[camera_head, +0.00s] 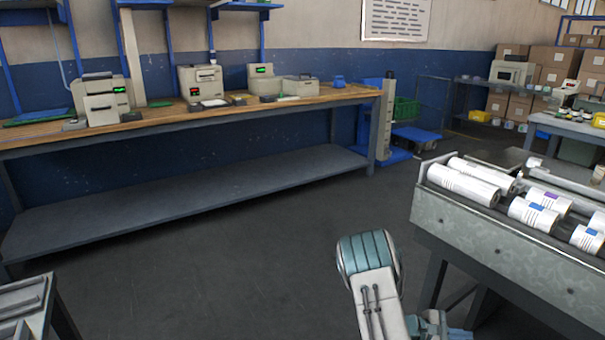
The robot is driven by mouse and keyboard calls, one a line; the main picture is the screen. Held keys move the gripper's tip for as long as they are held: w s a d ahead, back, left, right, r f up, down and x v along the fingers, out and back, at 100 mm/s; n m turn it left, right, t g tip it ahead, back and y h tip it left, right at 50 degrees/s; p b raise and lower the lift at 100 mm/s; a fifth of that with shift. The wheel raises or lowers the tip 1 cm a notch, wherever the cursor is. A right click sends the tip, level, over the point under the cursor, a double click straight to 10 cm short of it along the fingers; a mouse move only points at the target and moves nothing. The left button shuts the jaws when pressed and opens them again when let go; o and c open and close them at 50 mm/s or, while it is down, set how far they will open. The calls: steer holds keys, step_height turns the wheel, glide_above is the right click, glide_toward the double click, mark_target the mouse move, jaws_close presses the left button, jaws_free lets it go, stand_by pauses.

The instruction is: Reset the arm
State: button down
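Part of my arm (378,285) rises from the bottom edge, right of the middle, as a white link with a rounded teal cap. Another small blue-grey part of it shows low at the right of this link. My gripper is not in view, so what it holds and whether it is open cannot be seen. The visible arm link stands over the floor, left of the metal roll bin.
A metal bin (495,246) with several white labelled rolls (463,186) stands close at the right. A long workbench (215,111) with several beige devices runs along the back wall. A grey rack (27,305) juts in at bottom left. The middle floor (230,255) is clear.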

steer(key=s+a+r+m+t+y+p, duration=0.1)
steer(key=s+a+r+m+y+p, duration=0.2)
steer(key=a+r, duration=0.6)
steer(key=s+a+r+m+t+y+p, duration=0.1)
steer(key=s+a+r+m+y+p, duration=0.3)
steer(key=r, duration=1.7)
steer(key=s+a+r+m+t+y+p, duration=0.2)
steer(key=s+a+r+m+y+p, duration=0.2)
steer(key=s+a+r+y+p, duration=0.5)
steer(key=s+a+r+p, duration=0.4)
steer(key=a+r, duration=0.2)
steer(key=a, duration=0.1)
steer(key=shift+r, duration=0.2)
steer(key=shift+s+d, duration=0.1)
steer(key=shift+d, duration=0.05)
